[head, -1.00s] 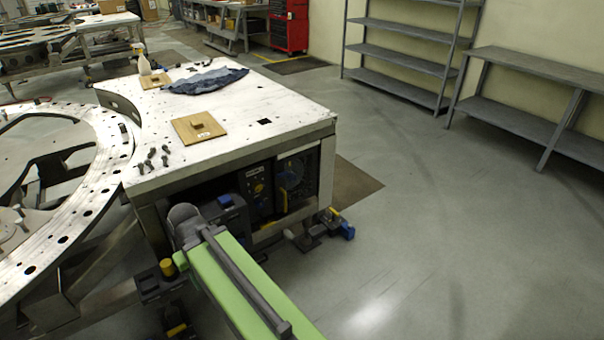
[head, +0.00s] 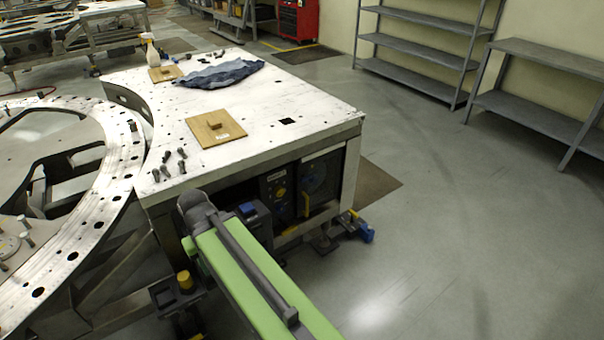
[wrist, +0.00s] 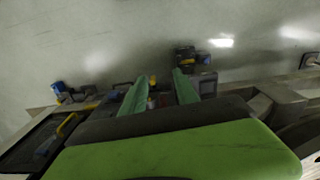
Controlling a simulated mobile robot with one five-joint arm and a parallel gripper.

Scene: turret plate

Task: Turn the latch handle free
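I cannot say for sure which part is the latch handle. A yellow upright handle (head: 307,204) shows on the front of the steel table, beside a dark panel with dials. A yellow bar-like handle (wrist: 67,124) shows at the left of the wrist view; I cannot tell if it is the same one. A dark fixture with a yellow knob (head: 185,280) stands low beside the ring plate (head: 118,160). My gripper (wrist: 158,82) has its two green fingers apart. Small coloured parts show between them, with no visible grip. The head view hides my gripper.
The floor on the right is clear.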

